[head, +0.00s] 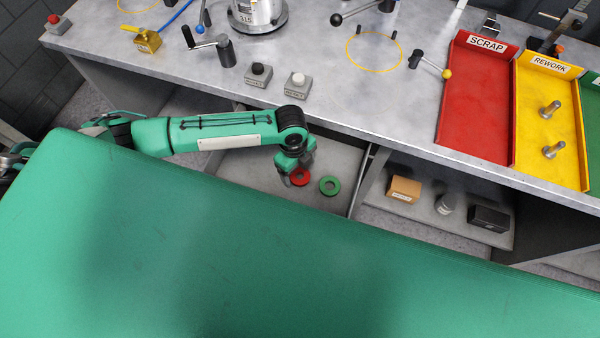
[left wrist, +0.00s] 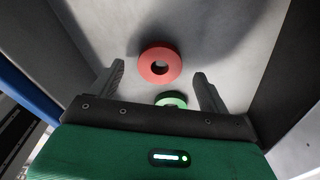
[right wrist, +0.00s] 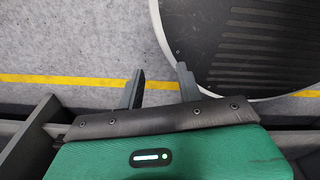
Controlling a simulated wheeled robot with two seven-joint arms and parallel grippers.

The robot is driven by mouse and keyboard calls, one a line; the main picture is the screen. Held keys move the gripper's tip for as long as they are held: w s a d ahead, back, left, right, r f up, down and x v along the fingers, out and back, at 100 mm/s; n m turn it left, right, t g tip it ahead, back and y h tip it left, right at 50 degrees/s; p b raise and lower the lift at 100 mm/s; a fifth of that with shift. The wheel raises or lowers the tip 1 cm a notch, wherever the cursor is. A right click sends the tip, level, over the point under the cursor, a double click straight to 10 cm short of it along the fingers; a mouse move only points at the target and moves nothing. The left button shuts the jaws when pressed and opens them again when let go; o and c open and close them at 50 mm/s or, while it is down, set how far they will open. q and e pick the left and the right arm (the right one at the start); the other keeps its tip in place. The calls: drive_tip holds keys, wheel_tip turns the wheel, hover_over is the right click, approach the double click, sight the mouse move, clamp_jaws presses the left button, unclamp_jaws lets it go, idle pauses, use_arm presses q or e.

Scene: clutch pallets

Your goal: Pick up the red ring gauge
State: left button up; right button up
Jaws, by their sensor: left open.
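The red ring gauge (head: 300,177) lies flat in a grey open drawer (head: 258,190) below the bench top. A green ring gauge (head: 330,185) lies just right of it. In the left wrist view, the red ring (left wrist: 160,64) lies ahead, between the lines of the two spread fingers, with nothing held. The green ring (left wrist: 171,100) is nearer there and partly hidden by the gripper body. In the right wrist view, my right gripper (right wrist: 158,82) is open and empty above the floor.
The bench top (head: 330,112) overhangs the drawer. Right of the drawer, a shelf (head: 400,212) holds a cardboard box (head: 403,190), a metal cylinder (head: 446,203) and a black box (head: 490,218). Red (head: 475,100) and yellow (head: 525,120) trays stand on the bench.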

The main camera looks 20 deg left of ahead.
use_arm(q)
drive_tip(key=shift+d+f, duration=0.1)
drive_tip(key=shift+f, duration=0.8)
drive_tip(key=shift+s+f, duration=0.1)
drive_tip(key=shift+f, duration=0.05)
drive_tip(key=c, duration=1)
drive_tip(key=shift+c, duration=0.9)
use_arm(e)
drive_tip(key=shift+s+r, duration=0.25)
drive_tip(key=shift+s, duration=0.45)
